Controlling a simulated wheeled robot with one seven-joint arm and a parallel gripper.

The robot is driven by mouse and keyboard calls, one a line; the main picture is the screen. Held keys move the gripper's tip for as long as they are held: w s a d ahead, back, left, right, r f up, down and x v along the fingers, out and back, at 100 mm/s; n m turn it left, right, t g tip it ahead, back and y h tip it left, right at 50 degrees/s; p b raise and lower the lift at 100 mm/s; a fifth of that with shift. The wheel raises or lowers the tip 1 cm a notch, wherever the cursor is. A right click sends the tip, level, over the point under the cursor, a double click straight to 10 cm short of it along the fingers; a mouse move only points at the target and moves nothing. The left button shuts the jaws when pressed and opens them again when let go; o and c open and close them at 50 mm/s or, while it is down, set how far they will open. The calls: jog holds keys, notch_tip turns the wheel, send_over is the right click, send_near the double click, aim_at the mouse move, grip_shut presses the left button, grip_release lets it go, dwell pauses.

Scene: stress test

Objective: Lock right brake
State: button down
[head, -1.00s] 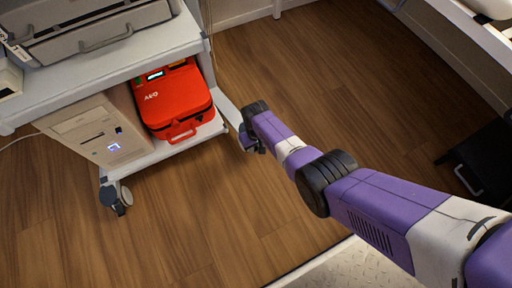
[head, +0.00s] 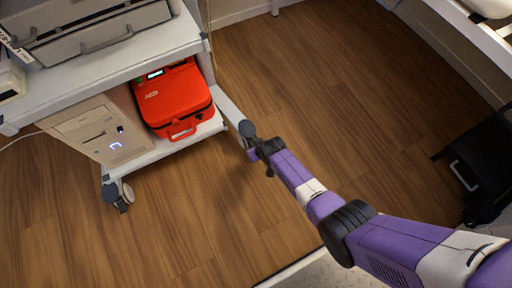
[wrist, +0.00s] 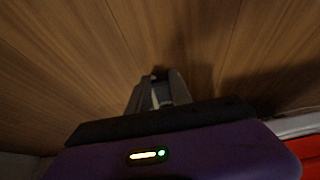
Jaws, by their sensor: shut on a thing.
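The white cart's right caster (head: 247,130), with its grey wheel, stands at the end of the cart's lower front leg. Its brake is small and mostly hidden by my gripper (head: 257,157), which is right at the caster, low over the floor. In the wrist view, my gripper (wrist: 160,88) points at the floor with its fingers close together. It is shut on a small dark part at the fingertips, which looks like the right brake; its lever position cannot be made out. The left caster (head: 118,194) is apart from my gripper.
The cart (head: 150,55) carries a red AED case (head: 178,100) and a beige computer (head: 103,133) on its lower shelf. The red case also shows at the wrist view's lower right edge (wrist: 308,160). A black object (head: 482,165) stands at right. Wood floor between is clear.

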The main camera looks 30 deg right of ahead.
jog(key=shift+f+t+b, duration=0.45)
jog(key=shift+t+b, duration=0.05)
jog(key=shift+t, duration=0.2)
jog(key=c, duration=1.2)
grip_release()
jog(key=shift+o, duration=0.2)
jog(key=shift+r, duration=0.1)
jog(key=p+v, duration=0.5)
jog(key=v, duration=0.2)
jog(key=shift+s+r+p, duration=0.25)
jog(key=shift+s+p, duration=0.05)
